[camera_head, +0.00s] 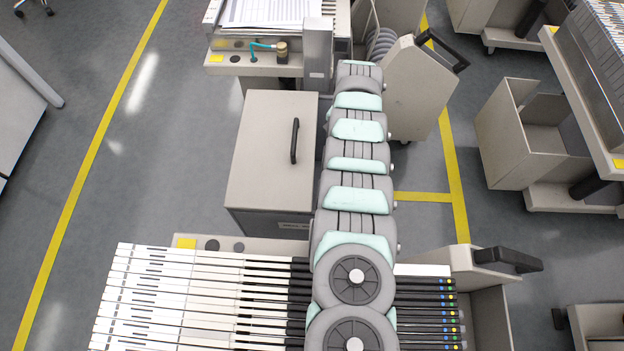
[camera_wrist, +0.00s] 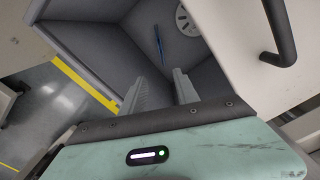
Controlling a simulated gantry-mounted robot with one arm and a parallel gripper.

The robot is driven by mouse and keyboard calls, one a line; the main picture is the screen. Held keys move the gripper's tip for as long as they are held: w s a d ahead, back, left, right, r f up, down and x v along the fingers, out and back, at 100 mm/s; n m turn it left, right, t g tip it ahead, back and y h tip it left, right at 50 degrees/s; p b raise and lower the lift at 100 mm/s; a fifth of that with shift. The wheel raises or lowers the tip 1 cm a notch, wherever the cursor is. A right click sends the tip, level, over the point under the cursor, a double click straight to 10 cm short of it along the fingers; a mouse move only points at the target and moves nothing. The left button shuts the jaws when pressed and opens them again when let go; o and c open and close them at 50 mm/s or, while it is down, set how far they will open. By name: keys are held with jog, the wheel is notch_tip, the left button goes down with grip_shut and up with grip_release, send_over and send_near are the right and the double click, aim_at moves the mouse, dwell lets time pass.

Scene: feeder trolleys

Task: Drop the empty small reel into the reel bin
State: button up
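In the wrist view, my gripper (camera_wrist: 161,78) points into a dark grey open container (camera_wrist: 112,55), which looks like the reel bin. Its two grey fingers are apart, with nothing seen between them. A thin blue item (camera_wrist: 159,40) is also inside, apart from the fingers. In the head view my arm hides the gripper and the container's inside.
A pale panel with a black handle (camera_wrist: 280,30) is close on the right in the wrist view. In the head view, a lidded box (camera_head: 265,150) stands left of my arm, a feeder trolley (camera_head: 150,290) lies nearer, and a trolley side with a handle (camera_head: 420,90) stands right.

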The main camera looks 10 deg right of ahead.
notch_tip(320, 180, up, 9)
jog(key=p, duration=0.6)
jog(key=shift+r, duration=0.15)
jog(key=shift+r, duration=0.15)
